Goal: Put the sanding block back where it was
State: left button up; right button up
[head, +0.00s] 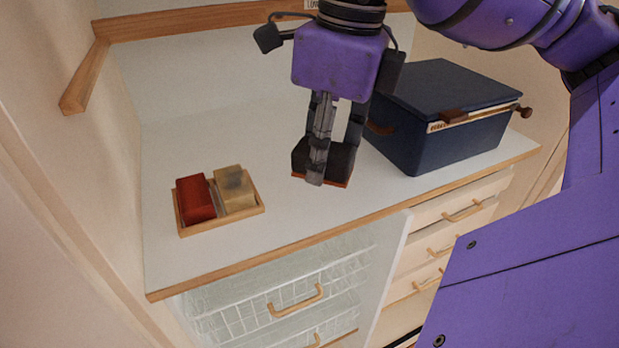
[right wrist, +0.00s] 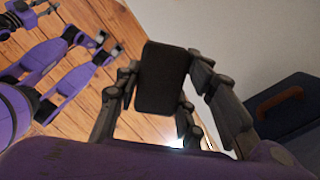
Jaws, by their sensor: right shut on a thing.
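My right gripper (head: 331,170) is shut on a dark block with an orange-brown underside, which looks like the sanding block (head: 341,162). The gripper points down and holds the block near the worktop, left of the blue box. I cannot tell whether its underside touches the surface. In the right wrist view the block (right wrist: 163,78) shows as a dark rectangle between the fingers. A small wooden tray (head: 224,222) stands to the left on the worktop. It holds a red block (head: 195,199) and a tan block (head: 235,188) side by side. My left gripper is not visible in the head view.
A dark blue lidded box (head: 445,110) stands close to the right of my gripper. The white worktop (head: 285,225) is clear between the tray and the held block. Its wooden front edge (head: 350,232) runs above drawers and wire baskets. A wooden rail (head: 190,22) is behind.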

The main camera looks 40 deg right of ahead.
jog(key=w+d+f, duration=0.4)
jog(key=w, duration=0.4)
send_near(301, 183)
jog(key=shift+s+a+f+p, duration=0.25)
jog(key=shift+a+f+p, duration=0.15)
jog(key=shift+a+f, duration=0.25)
jog(key=shift+w+d+f, duration=0.3)
jog(key=shift+w+f, duration=0.25)
jog(key=shift+f, duration=0.25)
jog(key=shift+w+d+f, duration=0.1)
jog(key=shift+f, duration=1.55)
jog(key=shift+f, duration=0.3)
jog(key=o, duration=1.1)
jog(key=shift+r, duration=0.1)
notch_tip(301, 183, up, 12)
jog(key=s, duration=0.1)
jog(key=shift+s+d+r, duration=0.2)
jog(key=shift+d, duration=0.15)
